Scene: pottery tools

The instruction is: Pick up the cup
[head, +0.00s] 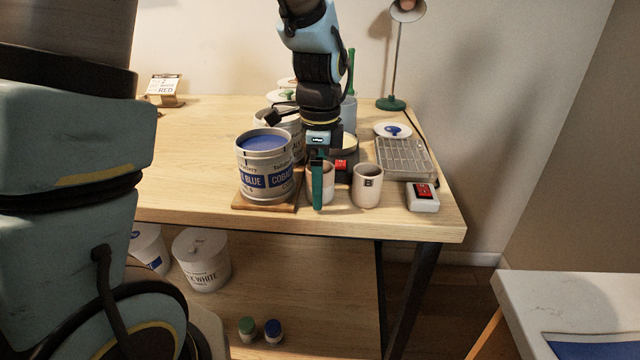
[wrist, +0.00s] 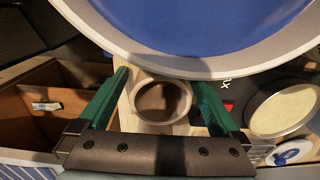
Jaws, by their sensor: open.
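Two pale cups stand side by side near the front edge of the table. The left cup (head: 328,186) is partly hidden by a green finger of my gripper (head: 318,186). The right cup (head: 368,188) is in plain view and has a small dark mark. In the wrist view, one cup (wrist: 183,103) shows its round mouth between the two green fingers of my gripper (wrist: 160,80).
A large blue paint bucket (head: 264,165) stands on a wooden board (head: 278,204) just left of the cups. A red-and-white box (head: 423,197) and a grey palette tray (head: 404,158) lie to the right. A lamp (head: 391,102) stands behind.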

